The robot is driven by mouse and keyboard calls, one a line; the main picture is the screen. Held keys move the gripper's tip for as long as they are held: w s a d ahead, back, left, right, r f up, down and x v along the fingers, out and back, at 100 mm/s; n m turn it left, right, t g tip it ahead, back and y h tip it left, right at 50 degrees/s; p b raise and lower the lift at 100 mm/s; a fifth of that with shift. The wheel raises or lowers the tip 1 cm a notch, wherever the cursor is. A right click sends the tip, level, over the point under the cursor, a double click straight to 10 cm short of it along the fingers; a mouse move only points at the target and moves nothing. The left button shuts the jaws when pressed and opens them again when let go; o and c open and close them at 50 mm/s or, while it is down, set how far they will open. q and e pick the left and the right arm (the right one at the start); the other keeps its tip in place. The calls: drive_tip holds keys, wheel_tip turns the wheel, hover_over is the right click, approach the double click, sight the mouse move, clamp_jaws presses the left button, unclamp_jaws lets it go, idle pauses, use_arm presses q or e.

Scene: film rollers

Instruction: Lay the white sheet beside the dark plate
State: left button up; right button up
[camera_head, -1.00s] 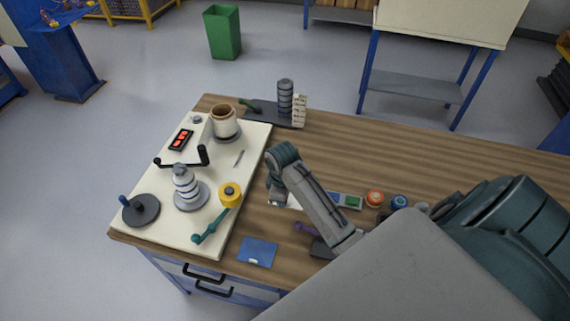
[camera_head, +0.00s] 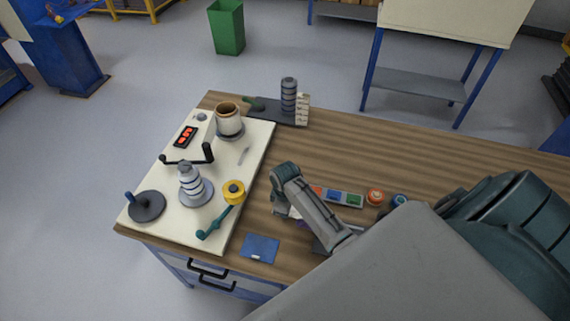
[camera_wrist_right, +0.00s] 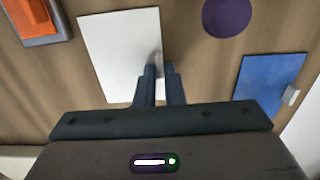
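The white sheet (camera_wrist_right: 118,50) lies on the wooden table in the right wrist view. A small pale tab stands at its right edge. My right gripper (camera_wrist_right: 160,72) is at this edge, its fingers close together with the tab between their tips; it looks shut on it. In the head view my right gripper (camera_head: 281,208) is low over the table, and the arm hides most of the sheet. A dark plate (camera_head: 262,115) lies at the table's back, bearing a grey roller stack and cream pieces. My left gripper is not in view.
A cream board (camera_head: 222,185) with rollers, a crank and a mug-like pot fills the table's left. A blue sheet (camera_head: 261,248) lies at the front. A tray of coloured blocks (camera_head: 340,197) is right of the gripper. Bare wood lies right of the dark plate.

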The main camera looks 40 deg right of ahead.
drive_tip(key=o, duration=0.3)
wheel_tip(320, 180, up, 12)
drive_tip(key=b, duration=0.2)
drive_tip(key=shift+r+b, duration=0.15)
drive_tip(key=shift+b, duration=0.2)
